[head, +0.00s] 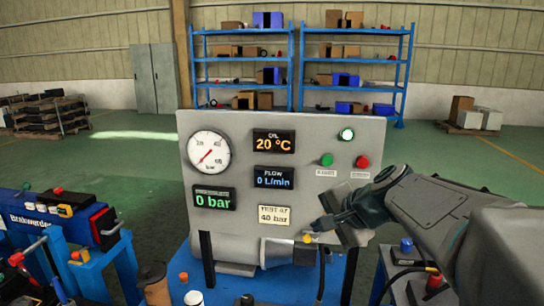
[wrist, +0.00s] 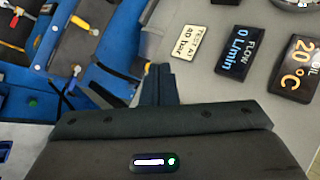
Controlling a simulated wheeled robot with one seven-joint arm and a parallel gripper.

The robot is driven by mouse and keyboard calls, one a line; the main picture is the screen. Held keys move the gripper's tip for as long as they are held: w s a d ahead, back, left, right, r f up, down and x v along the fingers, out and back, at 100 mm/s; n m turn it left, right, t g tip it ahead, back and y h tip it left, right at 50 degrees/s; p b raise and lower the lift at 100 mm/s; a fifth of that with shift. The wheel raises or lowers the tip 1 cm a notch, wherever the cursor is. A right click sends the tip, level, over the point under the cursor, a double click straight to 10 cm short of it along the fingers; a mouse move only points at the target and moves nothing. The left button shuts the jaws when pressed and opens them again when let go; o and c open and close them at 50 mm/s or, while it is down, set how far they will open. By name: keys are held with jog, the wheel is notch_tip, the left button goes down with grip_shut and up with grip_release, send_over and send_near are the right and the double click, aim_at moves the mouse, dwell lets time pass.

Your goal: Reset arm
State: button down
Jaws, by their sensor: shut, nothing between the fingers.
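My gripper (head: 318,226) is shut and empty. It is in front of the lower right of the grey test panel (head: 230,140), with my arm coming in from the right. In the wrist view my closed fingers (wrist: 158,84) show against the panel, near the "TEST AT 40 bar" label (wrist: 186,41). I cannot tell whether the fingertips touch the panel. The panel carries a round gauge (head: 209,151), an oil display at 20 °C (head: 274,142), a flow display at 0 L/min (head: 274,178) and a pressure display at 0 bar (head: 214,198).
A green button (head: 327,160) and a red button (head: 362,162) sit on the panel's right side. Below it is a grey cylinder (head: 277,252) on a blue stand. A blue bench with fittings (head: 60,215) stands at left. Blue shelves (head: 355,68) are far behind, across open floor.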

jog(key=s+d+f+n+g+h, duration=0.1)
jog(key=s+f+n+g+h, duration=0.1)
jog(key=s+f+n, duration=0.3)
jog(key=s+d+f+n+g+h, duration=0.2)
jog(key=s+f+n, duration=0.3)
jog(key=s, duration=0.8)
notch_tip(320, 180, down, 3)
jog(key=shift+s+f+n+g+h, duration=0.2)
jog(key=shift+n+g+h, duration=0.2)
jog(key=shift+g+h, duration=0.15)
